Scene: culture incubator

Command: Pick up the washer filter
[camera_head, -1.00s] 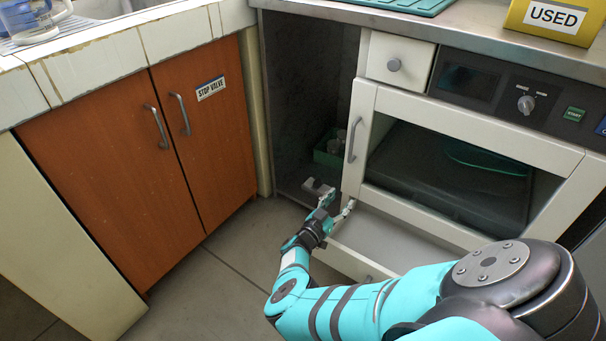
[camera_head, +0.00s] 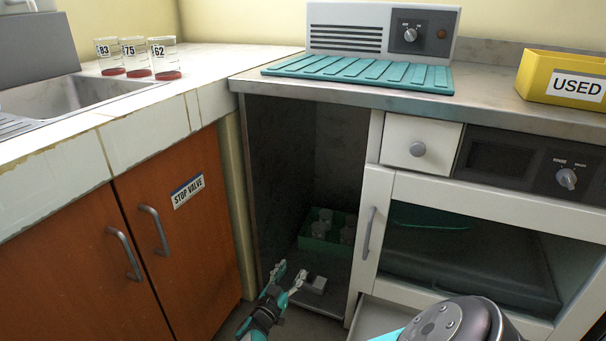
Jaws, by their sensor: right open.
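A small light-grey block-like piece (camera_head: 315,284), which may be the washer filter, lies on the floor of the open dark cabinet bay, near its front. My right gripper (camera_head: 291,270) is open and empty, just left of this piece at the mouth of the bay. Its two fingers point up and into the bay. I cannot tell whether a finger touches the piece. My left gripper is not in view.
A green crate (camera_head: 318,243) with several glass containers stands deeper in the bay. White washer door (camera_head: 370,240) and open lower drawer (camera_head: 375,318) bound the right; orange cupboard doors (camera_head: 190,245) stand left. Three red-based beakers (camera_head: 135,57) stand on the tiled counter.

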